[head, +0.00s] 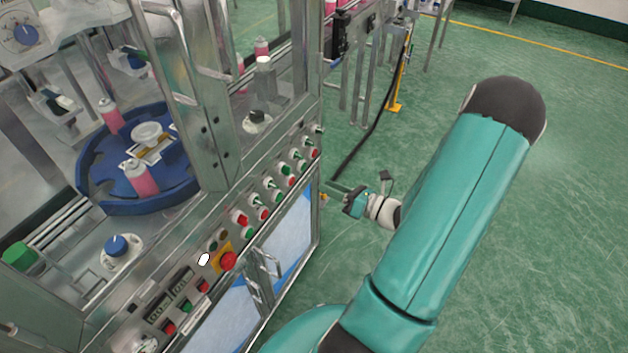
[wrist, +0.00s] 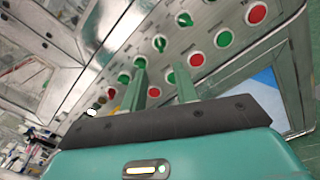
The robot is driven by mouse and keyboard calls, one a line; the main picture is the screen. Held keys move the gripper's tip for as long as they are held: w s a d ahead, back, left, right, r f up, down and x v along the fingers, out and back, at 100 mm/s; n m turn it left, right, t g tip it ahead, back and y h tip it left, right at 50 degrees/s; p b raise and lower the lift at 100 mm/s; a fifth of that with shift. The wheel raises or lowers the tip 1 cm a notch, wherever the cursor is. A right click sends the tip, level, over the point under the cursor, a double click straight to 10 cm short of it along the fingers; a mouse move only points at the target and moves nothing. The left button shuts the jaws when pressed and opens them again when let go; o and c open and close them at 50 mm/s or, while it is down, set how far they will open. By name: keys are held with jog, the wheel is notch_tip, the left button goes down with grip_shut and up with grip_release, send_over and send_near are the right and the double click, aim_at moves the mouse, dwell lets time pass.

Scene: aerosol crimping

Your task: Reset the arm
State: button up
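My gripper (head: 336,190) is at the end of my teal arm, just right of the machine's button panel in the head view. In the wrist view my gripper (wrist: 156,72) shows two greenish fingers standing apart, with nothing between them. The sloped control panel (wrist: 210,22) lies beyond the fingers, with rows of red and green buttons and green selector knobs. In the head view the panel (head: 270,190) runs along the machine's front edge. I cannot tell how close the fingertips are to it.
A red emergency stop (head: 228,261) sits on the panel. Behind the guard frame is a blue rotary table (head: 150,205) with pink cans (head: 140,178). Cabinet doors with handles (head: 270,262) are below. Open green floor (head: 570,180) lies to the right, with a yellow post (head: 397,85) farther back.

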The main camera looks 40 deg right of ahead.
jog(key=shift+v, duration=0.85)
jog(key=a+r+n+g+y, duration=0.2)
jog(key=a+r+n+g, duration=0.4)
jog(key=a+n, duration=0.4)
jog(key=a+r+n+g+y, duration=0.2)
jog(key=a+r+n+g, duration=0.1)
jog(key=a+n+g, duration=0.6)
jog(key=s+a+r+n+t+h, duration=0.1)
jog(key=s+a+r+n+h, duration=0.1)
jog(key=a+r+n+h, duration=0.2)
jog(key=s+a+r+n+t+h, duration=0.2)
jog(key=r+n, duration=0.8)
jog(key=n, duration=0.5)
jog(key=s+a+h, duration=0.1)
jog(key=a+h, duration=0.1)
jog(key=h, duration=0.1)
jog(key=shift+a+r+t+h, duration=0.15)
jog(key=shift+r+t+h, duration=0.15)
jog(key=shift+h, duration=0.1)
jog(key=shift+s, duration=0.1)
